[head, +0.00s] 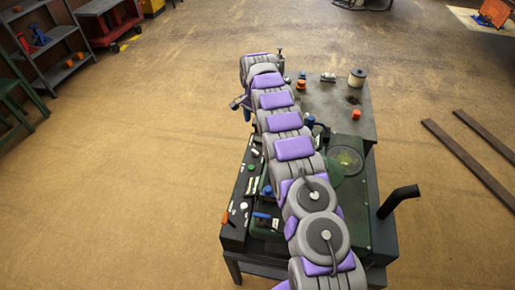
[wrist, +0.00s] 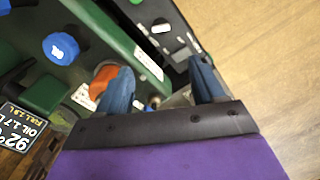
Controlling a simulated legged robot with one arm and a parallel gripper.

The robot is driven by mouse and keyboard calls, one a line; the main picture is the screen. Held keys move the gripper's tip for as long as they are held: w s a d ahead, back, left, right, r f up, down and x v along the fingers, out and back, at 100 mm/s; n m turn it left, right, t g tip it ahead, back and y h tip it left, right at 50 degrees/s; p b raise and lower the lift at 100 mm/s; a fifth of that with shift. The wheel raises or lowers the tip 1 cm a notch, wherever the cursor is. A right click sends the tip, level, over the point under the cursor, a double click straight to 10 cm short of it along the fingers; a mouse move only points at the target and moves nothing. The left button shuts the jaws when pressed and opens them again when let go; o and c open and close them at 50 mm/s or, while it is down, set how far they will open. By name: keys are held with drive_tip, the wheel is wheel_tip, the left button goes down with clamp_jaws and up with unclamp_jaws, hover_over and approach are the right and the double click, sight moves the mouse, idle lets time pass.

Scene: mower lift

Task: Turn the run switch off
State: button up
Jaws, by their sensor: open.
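My gripper (wrist: 161,68) is open, its two blue fingers spread apart with nothing held between them. It also shows in the head view (head: 242,104), at the far end of my arm. In the wrist view a dark control panel (wrist: 185,48) lies beyond the fingers, with a white knob (wrist: 160,26) and small switches. I cannot tell which control is the run switch. An orange knob (wrist: 104,78) sits beside the left finger, partly hidden by it. In the head view the dark panel (head: 236,205) runs along the machine's left side.
A green machine body with a blue cap (wrist: 61,48) and a dark label (wrist: 20,128) fills the wrist view's left. The bench (head: 335,105) also holds a pale spool (head: 357,78). A shelf (head: 45,50) stands at upper left. The floor left of the bench is clear.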

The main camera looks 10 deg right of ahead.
drive_tip(key=a, duration=0.3)
drive_tip(key=b, duration=0.1)
approach(256, 151)
drive_tip(key=f, duration=0.2)
drive_tip(key=a+f+b, duration=0.1)
drive_tip(key=f, duration=0.1)
drive_tip(key=a+f+b, duration=0.1)
drive_tip(key=f, duration=0.1)
drive_tip(key=shift+w+a, duration=0.1)
drive_tip(key=shift+w, duration=0.05)
drive_tip(key=d+f, duration=0.2)
drive_tip(key=shift+d+f+b, duration=0.3)
drive_tip(key=shift+b, duration=0.05)
drive_tip(key=shift+d, duration=0.25)
drive_tip(key=shift+a, duration=0.35)
drive_tip(key=shift+a+f, duration=0.1)
drive_tip(key=shift+a, duration=0.7)
drive_tip(key=shift+c, duration=1.2)
drive_tip(key=shift+a, duration=0.1)
drive_tip(key=shift+c, duration=1.6)
drive_tip(key=shift+d, duration=0.85)
drive_tip(key=c, duration=0.5)
drive_tip(key=shift+a+r, duration=0.2)
drive_tip(key=shift+a, duration=0.15)
